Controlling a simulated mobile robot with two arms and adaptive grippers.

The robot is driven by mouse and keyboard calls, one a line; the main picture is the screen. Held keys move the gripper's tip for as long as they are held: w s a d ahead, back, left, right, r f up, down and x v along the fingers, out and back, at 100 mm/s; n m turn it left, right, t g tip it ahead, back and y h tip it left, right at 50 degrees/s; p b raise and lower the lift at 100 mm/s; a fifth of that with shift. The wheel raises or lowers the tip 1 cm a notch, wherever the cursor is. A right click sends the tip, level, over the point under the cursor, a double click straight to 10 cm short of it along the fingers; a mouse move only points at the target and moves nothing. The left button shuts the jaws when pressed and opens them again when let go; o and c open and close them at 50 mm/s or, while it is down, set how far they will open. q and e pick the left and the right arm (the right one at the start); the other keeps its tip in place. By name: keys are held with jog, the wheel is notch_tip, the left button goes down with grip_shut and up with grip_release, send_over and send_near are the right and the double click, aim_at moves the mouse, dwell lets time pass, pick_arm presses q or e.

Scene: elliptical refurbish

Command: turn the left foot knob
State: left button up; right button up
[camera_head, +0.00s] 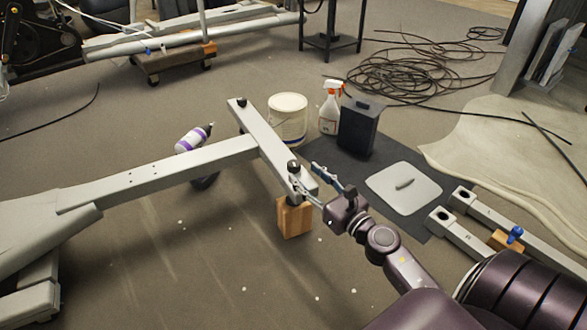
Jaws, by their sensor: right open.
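A grey crossbar (265,140) joins the end of a long grey beam (150,183). It carries a dark round foot knob (293,166) at its near end and another dark foot knob (241,102) at its far end. My right gripper (304,177) is open at the near end of the crossbar. Its fingers reach around that end, close to the near knob; I cannot tell whether they touch it. A wooden block (296,220) stands under this end. The fingers partly cover the bar's end. My left gripper is out of view.
A white bucket (288,117), a spray bottle (330,108) and a dark box (360,128) stand behind the crossbar. A light panel (403,187) lies on a dark mat (330,152). Coiled cable (415,75) lies farther back. Grey tubes (510,232) lie at right.

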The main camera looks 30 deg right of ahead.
aim_at(298, 168)
jog(key=w, duration=0.6)
jog(key=shift+w, duration=0.3)
jog(key=c, duration=1.2)
